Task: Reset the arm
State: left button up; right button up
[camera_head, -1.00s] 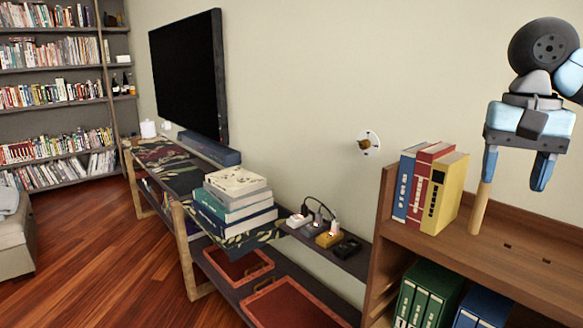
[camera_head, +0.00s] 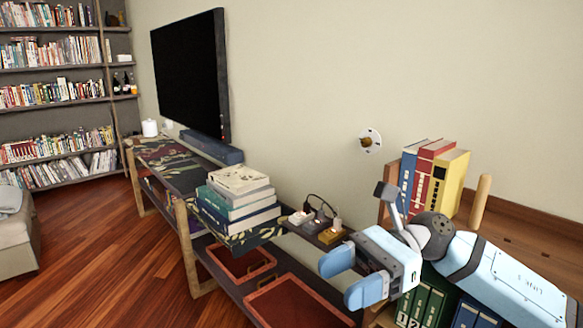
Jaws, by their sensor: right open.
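My right gripper (camera_head: 350,276) is open and empty at the lower right of the head view. Its two light blue fingers point left, over the low console. My right arm (camera_head: 520,285) comes in from the lower right, in front of the wooden shelf, and hides part of it. My left gripper and arm are not in view.
The wooden shelf (camera_head: 545,243) at the right carries blue, red and yellow books (camera_head: 448,183) and an upright wooden cylinder (camera_head: 479,200). The console left of my gripper bears a book stack (camera_head: 240,205) and small plugged-in devices (camera_head: 328,236). The wood floor (camera_head: 100,260) is clear.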

jog(key=w+d+f+n+t+h, duration=0.1)
jog(key=w+d+f+n+t, duration=0.1)
jog(key=f+n+t, duration=1.15)
jog(key=w+d+f+n+t, duration=0.15)
jog(key=f+n+t, duration=0.25)
jog(key=n+t, duration=1.1)
jog(key=s+d+f+m+g+h, duration=0.5)
jog(key=s+f, duration=0.3)
jog(key=f, duration=0.5)
jog(key=s+d+f+m+g+h, duration=0.3)
jog(key=s+f+m+g+h, duration=0.4)
jog(key=f, duration=0.6)
pick_arm(q)
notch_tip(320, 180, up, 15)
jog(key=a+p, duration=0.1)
jog(key=p, duration=1.7)
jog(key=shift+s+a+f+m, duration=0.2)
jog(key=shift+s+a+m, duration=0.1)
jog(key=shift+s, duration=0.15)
pick_arm(e)
notch_tip(320, 180, up, 15)
jog(key=s+t+y, duration=0.1)
jog(key=s, duration=0.1)
jog(key=shift+s+d, duration=0.15)
jog(key=shift+d, duration=0.25)
jog(key=shift+m+t, duration=0.25)
